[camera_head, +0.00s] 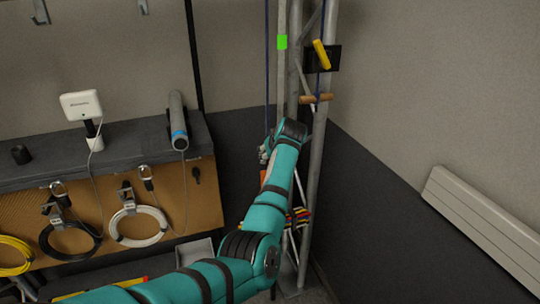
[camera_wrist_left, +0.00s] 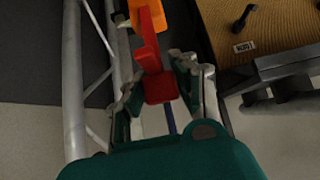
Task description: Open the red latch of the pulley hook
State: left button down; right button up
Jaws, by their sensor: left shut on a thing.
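The red latch (camera_wrist_left: 159,88) of the pulley hook shows in the left wrist view as a red block with a bent arm running upward. An orange part (camera_wrist_left: 176,20) lies behind it, and a small orange piece also shows in the head view (camera_head: 263,176) beside my wrist. My left gripper (camera_wrist_left: 160,72) has its fingers on either side of the red latch, closed on its lower block. In the head view my left gripper (camera_head: 265,153) is beside the truss, mostly hidden by my own wrist, and the latch cannot be seen there. My right gripper is in neither view.
The metal truss (camera_head: 326,110) stands upright beside my arm, with a blue rope (camera_head: 267,60) and a yellow cleat (camera_head: 321,54). A dark-topped bench (camera_head: 130,145) with hanging cable coils (camera_head: 140,225) is at left.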

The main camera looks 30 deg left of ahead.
pick_arm(q)
jog(key=c, duration=1.4)
grip_release()
jog(key=shift+w+a+r, duration=0.15)
jog(key=shift+a+r, duration=0.05)
jog(key=shift+r, duration=0.3)
jog(key=o, duration=0.4)
jog(key=shift+f, duration=0.2)
jog(key=shift+o, duration=0.2)
jog(key=shift+d+f, duration=0.1)
jog(key=shift+d, duration=0.05)
jog(key=v, duration=1.2)
